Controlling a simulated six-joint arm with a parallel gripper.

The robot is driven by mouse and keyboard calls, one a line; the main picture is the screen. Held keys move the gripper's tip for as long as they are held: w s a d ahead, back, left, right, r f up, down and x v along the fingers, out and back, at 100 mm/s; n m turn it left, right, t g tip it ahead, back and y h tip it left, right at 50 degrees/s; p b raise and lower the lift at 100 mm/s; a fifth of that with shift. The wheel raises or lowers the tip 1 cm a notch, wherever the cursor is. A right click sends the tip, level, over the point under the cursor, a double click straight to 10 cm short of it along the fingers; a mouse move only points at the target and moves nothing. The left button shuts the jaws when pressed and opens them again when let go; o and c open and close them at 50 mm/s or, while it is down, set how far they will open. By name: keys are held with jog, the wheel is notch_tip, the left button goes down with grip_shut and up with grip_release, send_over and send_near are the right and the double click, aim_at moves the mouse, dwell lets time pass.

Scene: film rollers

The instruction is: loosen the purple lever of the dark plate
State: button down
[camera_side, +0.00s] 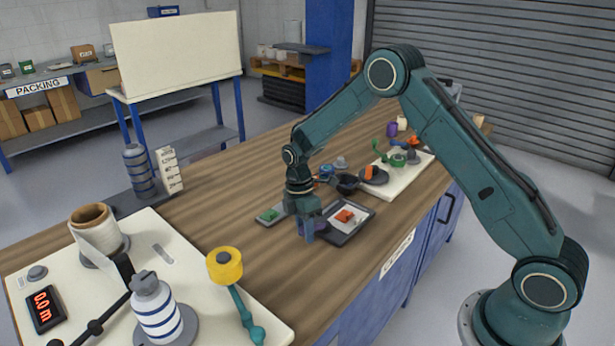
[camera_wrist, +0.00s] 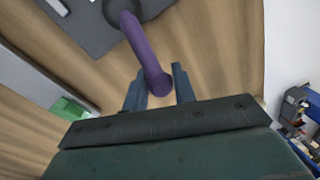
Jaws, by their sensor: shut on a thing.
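In the wrist view the purple lever (camera_wrist: 145,50) runs from a dark round mount on the dark plate (camera_wrist: 97,38) down to its rounded free end. That end lies between the two fingers of my gripper (camera_wrist: 160,88), which is shut on it. The lever overhangs the plate's edge, above the wooden bench top. In the side view my gripper (camera_side: 309,232) points down low over the bench and hides most of the lever.
A dark tray (camera_side: 345,236) with red and white items lies right beside my gripper in the side view. A small plate with a green block (camera_side: 269,215) lies to its left. White boards with rollers and levers occupy both bench ends. Bare wood (camera_side: 205,215) lies between.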

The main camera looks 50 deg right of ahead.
jog(key=shift+s, duration=0.1)
dwell(0.4)
jog(key=c, duration=1.2)
grip_release()
jog(key=shift+o, duration=0.2)
jog(key=shift+r, duration=0.1)
notch_tip(320, 180, up, 14)
jog(key=w, duration=0.2)
jog(key=shift+w+d+f, duration=0.25)
jog(key=shift+d, duration=0.05)
